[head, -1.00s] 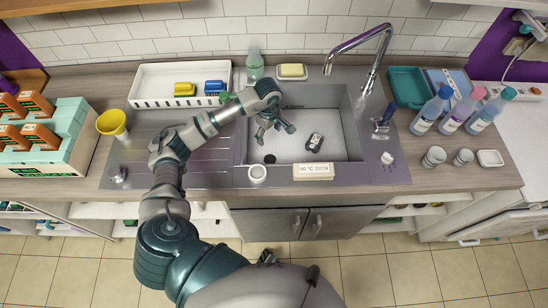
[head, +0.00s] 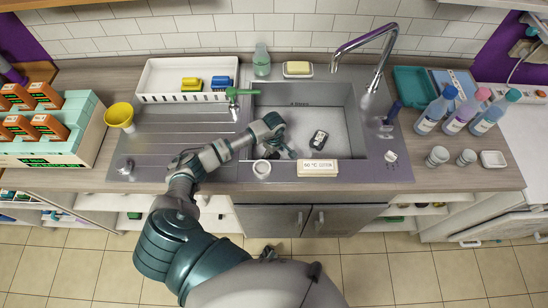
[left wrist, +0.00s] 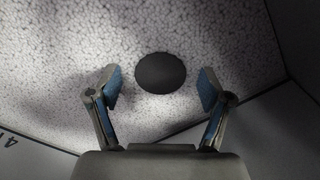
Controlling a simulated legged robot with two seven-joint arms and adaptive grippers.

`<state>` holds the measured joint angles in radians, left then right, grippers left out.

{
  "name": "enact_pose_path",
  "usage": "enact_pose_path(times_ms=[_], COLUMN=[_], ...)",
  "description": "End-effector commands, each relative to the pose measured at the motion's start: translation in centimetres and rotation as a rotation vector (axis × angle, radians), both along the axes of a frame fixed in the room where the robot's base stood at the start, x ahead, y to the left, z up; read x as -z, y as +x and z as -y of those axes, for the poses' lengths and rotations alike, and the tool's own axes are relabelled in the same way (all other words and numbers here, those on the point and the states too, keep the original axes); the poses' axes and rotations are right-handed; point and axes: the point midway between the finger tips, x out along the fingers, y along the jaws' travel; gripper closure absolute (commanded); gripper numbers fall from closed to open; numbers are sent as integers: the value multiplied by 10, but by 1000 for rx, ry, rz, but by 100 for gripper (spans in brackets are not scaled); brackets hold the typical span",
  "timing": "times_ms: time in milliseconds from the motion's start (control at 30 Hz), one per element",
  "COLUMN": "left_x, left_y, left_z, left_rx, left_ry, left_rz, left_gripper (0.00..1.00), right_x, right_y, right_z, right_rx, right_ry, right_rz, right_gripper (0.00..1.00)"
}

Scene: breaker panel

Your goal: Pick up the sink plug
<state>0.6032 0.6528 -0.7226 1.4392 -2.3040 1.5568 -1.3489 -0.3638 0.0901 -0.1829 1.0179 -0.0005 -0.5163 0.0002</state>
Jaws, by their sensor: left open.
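A dark round disc (left wrist: 161,73), which looks like the sink plug, lies on the speckled pale bottom of the sink. In the left wrist view it sits between and slightly beyond my left gripper's open fingertips (left wrist: 160,88), with clear space on both sides. In the head view my left gripper (head: 284,151) reaches down into the near left part of the sink (head: 335,95) and hides the disc. The gripper holds nothing. My right gripper is not in view.
The sink walls are close, and the tap (head: 365,55) arches at the back right.

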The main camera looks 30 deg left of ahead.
Motion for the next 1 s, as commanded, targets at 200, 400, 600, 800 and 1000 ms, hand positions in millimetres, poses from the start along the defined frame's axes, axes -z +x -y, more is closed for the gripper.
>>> enact_pose_path(times_ms=[200,400,600,800,1000], left_x=[2,2,2,-2,-38], left_y=[0,0,0,1,2], left_z=[0,0,0,-1,-2], left_rx=[1,1,0,0,1], left_ry=[0,0,0,1,2], left_rz=[1,1,1,2,7], left_gripper=[21,66,87,87,87], right_x=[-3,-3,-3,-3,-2], right_y=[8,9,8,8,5], right_z=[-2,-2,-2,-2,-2], right_rx=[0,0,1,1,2], right_ry=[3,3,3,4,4], right_rz=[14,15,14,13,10], right_gripper=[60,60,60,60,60])
